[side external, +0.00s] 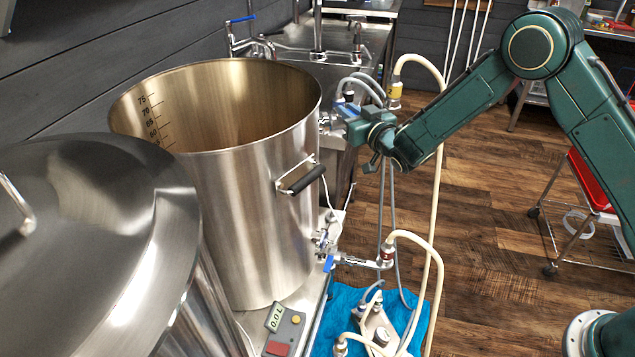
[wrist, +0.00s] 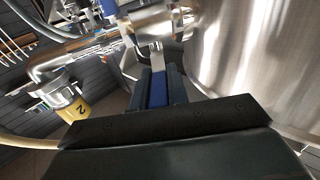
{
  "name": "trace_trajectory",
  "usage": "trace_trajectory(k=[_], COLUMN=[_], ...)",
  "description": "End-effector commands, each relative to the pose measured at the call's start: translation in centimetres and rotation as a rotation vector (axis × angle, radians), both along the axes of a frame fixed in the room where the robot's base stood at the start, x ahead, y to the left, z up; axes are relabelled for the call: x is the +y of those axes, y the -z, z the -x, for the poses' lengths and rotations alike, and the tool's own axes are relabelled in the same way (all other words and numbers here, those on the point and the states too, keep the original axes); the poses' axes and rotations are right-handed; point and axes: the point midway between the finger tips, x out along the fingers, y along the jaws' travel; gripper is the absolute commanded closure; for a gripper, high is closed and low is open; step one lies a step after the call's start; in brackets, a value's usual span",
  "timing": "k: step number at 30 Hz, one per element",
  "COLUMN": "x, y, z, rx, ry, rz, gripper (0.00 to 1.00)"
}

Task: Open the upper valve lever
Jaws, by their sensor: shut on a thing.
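The upper valve (side external: 325,122) sits on the right side of the large steel pot (side external: 240,200), near its rim. My gripper (side external: 352,124) is at this valve and hides most of its lever in the side view. In the wrist view, the blue-sleeved valve lever (wrist: 157,92) lies between the two dark fingers of my gripper (wrist: 157,80), which is shut on it. The lever's bare steel part runs up to the silver valve body (wrist: 155,22). The lever's exact angle to the pipe is hard to tell.
A lower valve with a blue lever (side external: 329,263) is below. Hoses hang beside the pot. Wooden floor (side external: 490,220) is open at right.

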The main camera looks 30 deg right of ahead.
Motion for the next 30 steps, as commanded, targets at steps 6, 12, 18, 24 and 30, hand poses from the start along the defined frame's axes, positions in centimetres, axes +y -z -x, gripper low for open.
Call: trace_trajectory(k=[6,12,18,24,30], x=[0.1,0.0,0.0,0.0,0.1], y=[0.1,0.0,0.0,0.0,0.0], z=[0.1,0.1,0.1,0.9,2.6], rx=[0.001,0.000,0.000,0.002,0.002], ry=[-0.001,0.000,0.000,0.001,-0.001], rz=[-0.001,0.000,0.000,0.000,0.001], gripper=[0.68,0.62,0.62,0.62,0.62])
